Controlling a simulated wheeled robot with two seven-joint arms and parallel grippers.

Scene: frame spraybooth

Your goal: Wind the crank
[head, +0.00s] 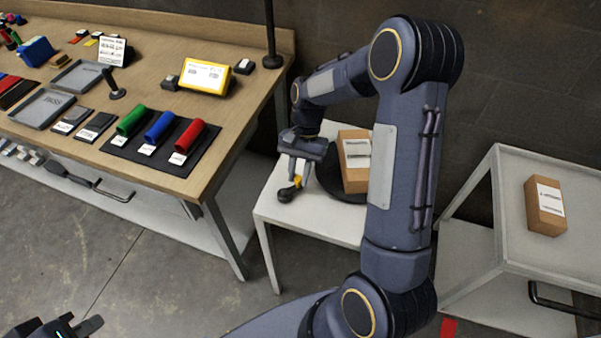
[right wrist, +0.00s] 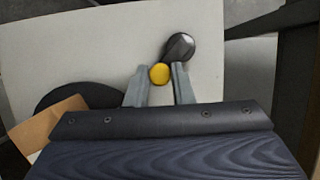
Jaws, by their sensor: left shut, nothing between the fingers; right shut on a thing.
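The crank shows a yellow handle (head: 297,181) and a dark rounded end (head: 285,195) above the white stand (head: 270,207). In the right wrist view the yellow handle (right wrist: 159,74) is between my fingertips, with the dark end (right wrist: 180,47) just beyond. My right gripper (head: 299,172) is shut on the handle; the fingers also show in the right wrist view (right wrist: 160,85). A cardboard box (head: 354,150) stands on a black round plate (head: 330,178) beside the crank, partly hidden by my right arm. My left gripper (head: 85,327) is shut and empty at the bottom left.
A wooden bench (head: 235,120) at left carries green, blue and red cylinders on a dark mat (head: 150,160), a yellow-framed display (head: 205,77) and trays. A grey cart (head: 500,215) at right holds another box (head: 545,206). The floor between bench and stand is clear.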

